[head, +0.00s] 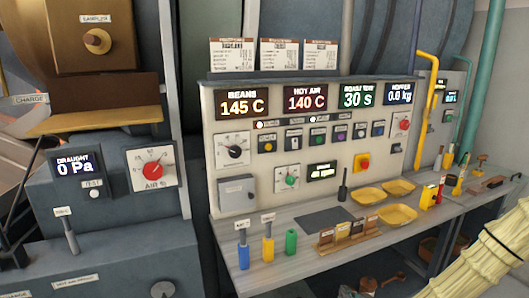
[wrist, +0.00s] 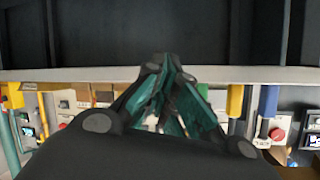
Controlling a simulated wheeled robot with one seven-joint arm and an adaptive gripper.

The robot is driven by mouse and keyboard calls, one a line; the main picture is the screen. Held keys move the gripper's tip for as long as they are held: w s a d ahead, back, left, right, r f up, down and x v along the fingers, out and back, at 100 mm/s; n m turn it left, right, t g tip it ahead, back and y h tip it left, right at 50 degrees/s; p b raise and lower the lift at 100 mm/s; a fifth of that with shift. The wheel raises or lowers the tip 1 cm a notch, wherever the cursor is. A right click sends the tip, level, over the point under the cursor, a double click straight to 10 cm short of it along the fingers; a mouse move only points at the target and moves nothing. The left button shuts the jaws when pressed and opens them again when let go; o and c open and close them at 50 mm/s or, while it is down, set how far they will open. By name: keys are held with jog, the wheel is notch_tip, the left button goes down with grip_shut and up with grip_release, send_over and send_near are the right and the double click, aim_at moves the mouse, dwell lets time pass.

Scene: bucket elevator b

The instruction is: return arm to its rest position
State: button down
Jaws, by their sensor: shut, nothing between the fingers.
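My gripper (wrist: 163,68) shows in the wrist view, with its dark and teal fingers converging at the tips. It is shut and holds nothing. The wrist view is upside down, with the bench's front edge (wrist: 60,75) across it beyond the fingers. A blue handle (wrist: 268,101) and a yellow handle (wrist: 235,101) show to the right of the fingers. My gripper cannot be made out in the head view.
The bench (head: 290,219) carries blue (head: 243,257), yellow (head: 268,249) and green (head: 291,242) handles, yellow trays (head: 367,195) and a small wooden rack (head: 345,236). A control panel (head: 265,168) stands behind. A pale ribbed shape (head: 485,255) fills the lower right.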

jog(key=s+a+f+g, duration=0.3)
jog(key=s+f+g, duration=0.1)
jog(key=s+f, duration=0.5)
jog(key=s+a+f+g, duration=0.3)
jog(key=s+f, duration=0.3)
jog(key=s, duration=0.5)
jog(key=s+d+f+g+h, duration=0.1)
jog(key=s+f+g, duration=0.1)
jog(key=s, duration=0.8)
jog(key=s+d+f+g+h, duration=0.2)
jog(key=s+f+g, duration=0.1)
jog(key=s, duration=0.7)
jog(key=shift+s+n+g, duration=0.25)
jog(key=shift+n+g, duration=0.05)
jog(key=shift+g, duration=0.1)
jog(key=shift+d, duration=0.1)
